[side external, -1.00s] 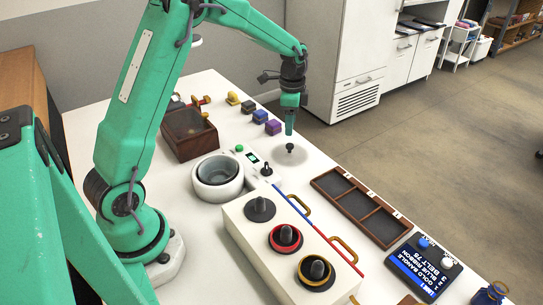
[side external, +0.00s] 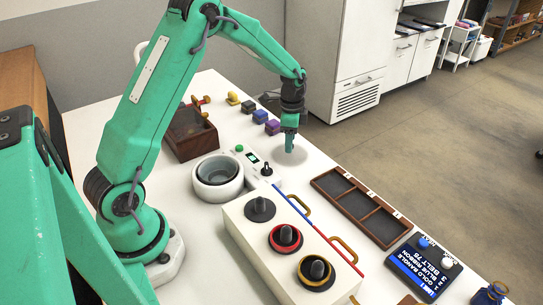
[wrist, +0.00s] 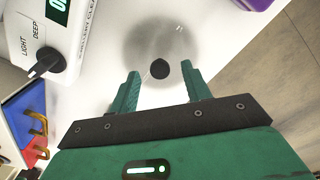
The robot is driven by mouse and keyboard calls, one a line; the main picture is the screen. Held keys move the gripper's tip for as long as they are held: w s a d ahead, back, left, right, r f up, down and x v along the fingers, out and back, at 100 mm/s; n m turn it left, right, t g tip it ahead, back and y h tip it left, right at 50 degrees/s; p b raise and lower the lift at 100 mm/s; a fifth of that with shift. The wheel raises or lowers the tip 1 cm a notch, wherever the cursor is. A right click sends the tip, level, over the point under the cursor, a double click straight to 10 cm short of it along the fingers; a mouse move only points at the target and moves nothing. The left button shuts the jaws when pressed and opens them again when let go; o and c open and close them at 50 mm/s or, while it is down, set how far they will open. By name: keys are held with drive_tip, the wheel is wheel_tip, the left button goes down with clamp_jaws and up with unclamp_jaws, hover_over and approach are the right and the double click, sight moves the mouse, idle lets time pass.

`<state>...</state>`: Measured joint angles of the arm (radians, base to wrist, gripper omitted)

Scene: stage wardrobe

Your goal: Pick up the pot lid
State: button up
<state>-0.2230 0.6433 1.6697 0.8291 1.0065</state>
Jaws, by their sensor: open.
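The pot lid (side external: 302,157) is a see-through, greyish disc lying flat on the white table. Its round black knob (wrist: 160,69) shows in the wrist view, where the lid's glass (wrist: 165,38) looks like a blurred grey circle. My gripper (side external: 290,147) is low over the lid, pointing down. In the wrist view my gripper (wrist: 160,74) is open, with a green finger on each side of the knob and a gap to both. In the side view the fingers hide the knob.
A white box (side external: 285,235) with several black-knobbed discs is in front. A compartment tray (side external: 362,208) lies to the right. Small coloured blocks (side external: 260,117) sit behind.

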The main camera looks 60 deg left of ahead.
drive_tip(key=shift+f, duration=0.7)
clamp_jaws()
drive_tip(key=shift+r, duration=0.1)
drive_tip(key=shift+r, duration=0.35)
wheel_tip(320, 180, up, 3)
drive_tip(key=s+d+r, duration=0.3)
drive_tip(key=d+r, duration=0.4)
drive_tip(key=d, duration=0.4)
drive_tip(key=shift+s, duration=0.35)
drive_tip(key=shift+r, duration=0.1)
